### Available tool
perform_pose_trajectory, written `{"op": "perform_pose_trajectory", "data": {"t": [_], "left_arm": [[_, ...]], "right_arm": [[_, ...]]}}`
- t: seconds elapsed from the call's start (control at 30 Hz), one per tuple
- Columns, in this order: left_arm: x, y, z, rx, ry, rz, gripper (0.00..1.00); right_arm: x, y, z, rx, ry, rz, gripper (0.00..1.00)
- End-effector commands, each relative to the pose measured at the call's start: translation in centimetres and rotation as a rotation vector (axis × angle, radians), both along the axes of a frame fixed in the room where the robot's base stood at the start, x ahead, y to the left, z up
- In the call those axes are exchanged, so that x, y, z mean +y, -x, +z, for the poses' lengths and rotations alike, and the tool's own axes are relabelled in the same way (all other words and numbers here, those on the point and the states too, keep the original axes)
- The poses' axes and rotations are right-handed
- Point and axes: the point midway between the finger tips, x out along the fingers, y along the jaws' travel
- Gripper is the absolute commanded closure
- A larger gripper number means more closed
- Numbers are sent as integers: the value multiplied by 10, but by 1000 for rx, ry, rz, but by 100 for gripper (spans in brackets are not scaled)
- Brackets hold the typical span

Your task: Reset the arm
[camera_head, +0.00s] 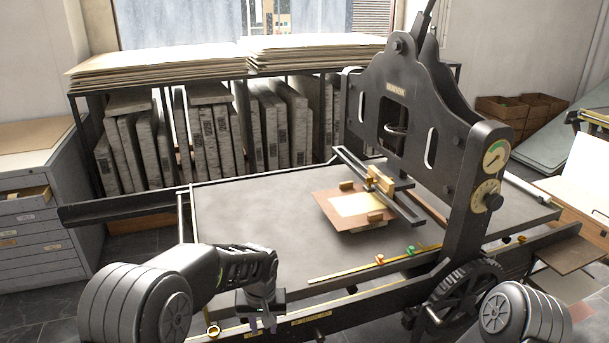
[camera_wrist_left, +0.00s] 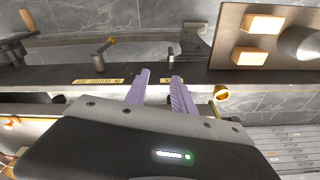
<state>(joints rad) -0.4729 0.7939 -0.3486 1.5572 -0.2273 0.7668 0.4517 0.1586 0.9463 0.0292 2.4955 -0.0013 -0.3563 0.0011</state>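My left gripper (camera_head: 262,324) hangs fingers-down at the front edge of the litho press, near the lower left of the head view. In the left wrist view its two purple fingers (camera_wrist_left: 158,84) stand apart with nothing between them. They appear over the press's dark front rail (camera_wrist_left: 60,76), which carries yellow labels. Whether they touch the rail cannot be told. My right arm shows only as a rounded dark link at the lower right of the head view; its gripper is out of the frame.
The press bed (camera_head: 260,215) is broad and grey. A brown board (camera_head: 335,208) with wooden blocks lies under the black press frame (camera_head: 455,150). A spoked wheel (camera_head: 462,297) and a brass-coloured knob (camera_wrist_left: 221,93) are at the front. A stone rack (camera_head: 82,94) stands behind.

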Motion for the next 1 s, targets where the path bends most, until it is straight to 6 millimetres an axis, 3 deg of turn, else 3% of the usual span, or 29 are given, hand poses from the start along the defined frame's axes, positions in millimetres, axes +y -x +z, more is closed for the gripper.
{"op": "perform_pose_trajectory", "data": {"t": [0.17,0.27,0.37,0.4,0.47,0.6,0.7,1.0], "left_arm": [[-24,21,-51,-47,88,-115,70],[-35,51,-91,-69,151,-169,70],[-40,107,-139,-84,229,-197,70],[-41,136,-156,-86,259,-195,70],[-40,180,-174,-77,294,-175,70],[-36,267,-190,-2,356,-85,70],[-35,309,-193,79,390,-26,70],[-26,314,-199,102,403,36,70]], "right_arm": [[0,0,0,0,0,0,64],[0,0,0,0,0,0,64],[0,0,0,0,0,0,64],[0,0,0,0,0,0,64],[0,0,0,0,0,0,64],[0,0,0,0,0,0,64],[0,0,0,0,0,0,64],[0,0,0,0,0,0,64]]}}
